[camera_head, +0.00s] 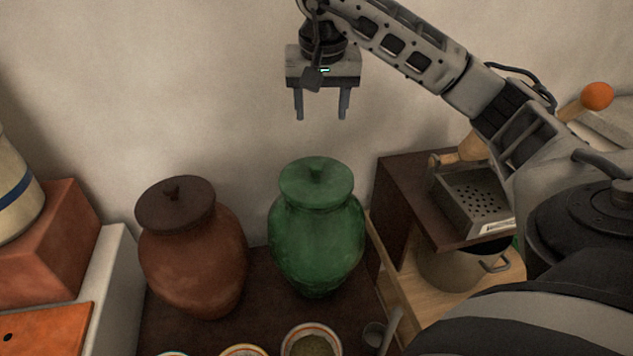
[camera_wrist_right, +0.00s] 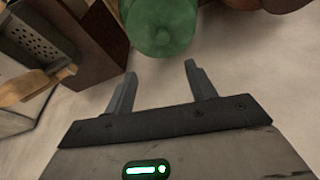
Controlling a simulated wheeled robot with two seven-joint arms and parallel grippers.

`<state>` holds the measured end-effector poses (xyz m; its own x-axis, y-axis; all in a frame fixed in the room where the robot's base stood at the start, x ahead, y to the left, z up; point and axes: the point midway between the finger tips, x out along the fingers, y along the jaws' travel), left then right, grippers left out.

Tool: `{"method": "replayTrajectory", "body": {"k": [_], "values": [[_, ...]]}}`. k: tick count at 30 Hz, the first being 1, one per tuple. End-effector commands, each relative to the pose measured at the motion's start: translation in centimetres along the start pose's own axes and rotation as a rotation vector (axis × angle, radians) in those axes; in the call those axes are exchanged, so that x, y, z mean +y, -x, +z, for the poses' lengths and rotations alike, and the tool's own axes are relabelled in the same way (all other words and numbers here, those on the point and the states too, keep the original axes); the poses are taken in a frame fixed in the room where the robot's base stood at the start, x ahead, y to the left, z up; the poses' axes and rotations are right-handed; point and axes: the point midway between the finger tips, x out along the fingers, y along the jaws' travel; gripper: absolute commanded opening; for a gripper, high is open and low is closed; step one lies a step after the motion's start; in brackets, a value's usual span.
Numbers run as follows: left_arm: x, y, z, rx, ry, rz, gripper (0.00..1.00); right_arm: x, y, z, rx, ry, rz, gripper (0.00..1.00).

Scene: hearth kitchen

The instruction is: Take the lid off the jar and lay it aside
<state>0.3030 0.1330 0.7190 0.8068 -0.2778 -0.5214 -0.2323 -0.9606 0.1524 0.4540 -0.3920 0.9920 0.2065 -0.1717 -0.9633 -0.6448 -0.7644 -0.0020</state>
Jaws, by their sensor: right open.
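A green jar (camera_head: 318,240) stands upright on the dark surface, with its green knobbed lid (camera_head: 316,181) on top. The lid also shows in the right wrist view (camera_wrist_right: 160,24), beyond the fingertips. A brown jar (camera_head: 193,260) with a dark brown knobbed lid (camera_head: 175,205) stands to its left. My right gripper (camera_head: 322,115) is open and empty, above the green jar with its fingers pointing down. A clear gap separates its fingertips from the green lid's knob. My left gripper is not in view.
Several small bowls, one with greenish contents (camera_head: 312,346), stand at the front edge. A dark box (camera_head: 405,200), a metal grater (camera_head: 478,203) and a pot (camera_head: 465,268) are at right. Orange blocks (camera_head: 42,240) are at left. A pale wall (camera_head: 150,80) is behind.

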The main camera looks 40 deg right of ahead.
Motion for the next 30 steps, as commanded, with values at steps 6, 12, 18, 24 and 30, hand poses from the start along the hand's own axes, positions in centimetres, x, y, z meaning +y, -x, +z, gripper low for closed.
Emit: {"method": "replayTrajectory", "body": {"k": [6,12,18,24,30], "values": [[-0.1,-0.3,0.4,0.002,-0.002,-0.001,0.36,0.2,-4.5,0.1,-0.004,0.001,0.01,0.56],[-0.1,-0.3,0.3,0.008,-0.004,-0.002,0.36,0.1,-8.4,0.1,-0.004,0.001,0.007,0.56],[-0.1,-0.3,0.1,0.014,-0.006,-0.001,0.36,0.0,-10.1,0.1,-0.001,0.002,0.002,0.56],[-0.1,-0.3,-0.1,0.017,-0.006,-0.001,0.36,-0.4,-12.2,0.3,-0.004,0.002,0.003,0.56],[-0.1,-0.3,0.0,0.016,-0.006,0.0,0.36,-0.6,-14.9,0.4,-0.003,0.001,0.002,0.56]]}}
